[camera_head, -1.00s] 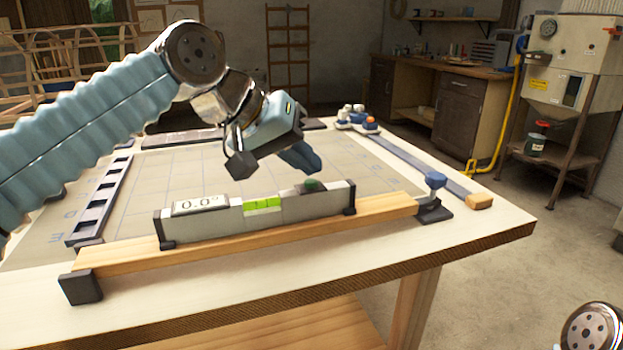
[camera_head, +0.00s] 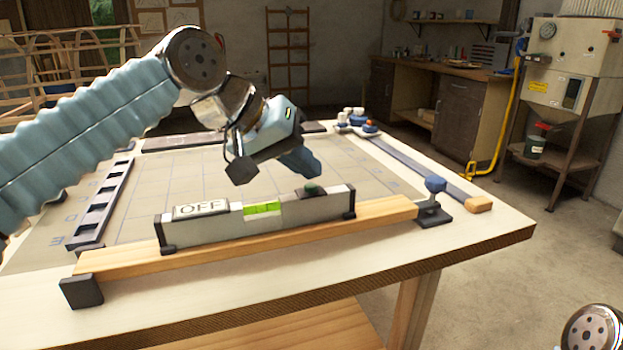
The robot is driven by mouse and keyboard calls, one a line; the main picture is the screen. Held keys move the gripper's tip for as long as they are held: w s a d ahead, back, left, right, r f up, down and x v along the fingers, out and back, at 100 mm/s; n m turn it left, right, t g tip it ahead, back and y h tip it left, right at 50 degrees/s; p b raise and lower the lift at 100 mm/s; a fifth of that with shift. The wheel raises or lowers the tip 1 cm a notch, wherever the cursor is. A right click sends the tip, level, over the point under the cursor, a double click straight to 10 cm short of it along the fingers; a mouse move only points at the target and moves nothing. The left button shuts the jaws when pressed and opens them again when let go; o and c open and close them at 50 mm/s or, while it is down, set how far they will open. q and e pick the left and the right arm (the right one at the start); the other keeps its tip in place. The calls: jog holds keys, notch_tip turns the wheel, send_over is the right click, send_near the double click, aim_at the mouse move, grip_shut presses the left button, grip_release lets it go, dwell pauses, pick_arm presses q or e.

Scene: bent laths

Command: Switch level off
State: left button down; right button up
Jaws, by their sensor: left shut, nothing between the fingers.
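The grey level (camera_head: 290,227) stands upright on a wooden lath (camera_head: 225,245) along the front of the table. Its display (camera_head: 201,208) reads OFF, and a bright green vial (camera_head: 262,209) shows in its middle. A green button (camera_head: 311,188) sits on top near its right end. My left gripper (camera_head: 272,178) is above and behind the level, near the button but apart from it, shut and empty. Only a round joint of my right arm shows at the bottom right corner; its gripper is out of view.
Dark end blocks, the left one (camera_head: 82,291), hold the lath, with a blue-knobbed clamp (camera_head: 434,197) at its right. A slotted dark rail (camera_head: 103,203) lies on the gridded mat (camera_head: 175,175). A long blue-grey strip (camera_head: 415,170) lies at the right. The table's front right is clear.

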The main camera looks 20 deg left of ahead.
aim_at(305, 190)
pick_arm(q)
notch_tip(305, 190, up, 2)
jog(key=shift+r+p, duration=0.25)
jog(key=shift+p, duration=0.95)
jog(key=shift+r, duration=1.75)
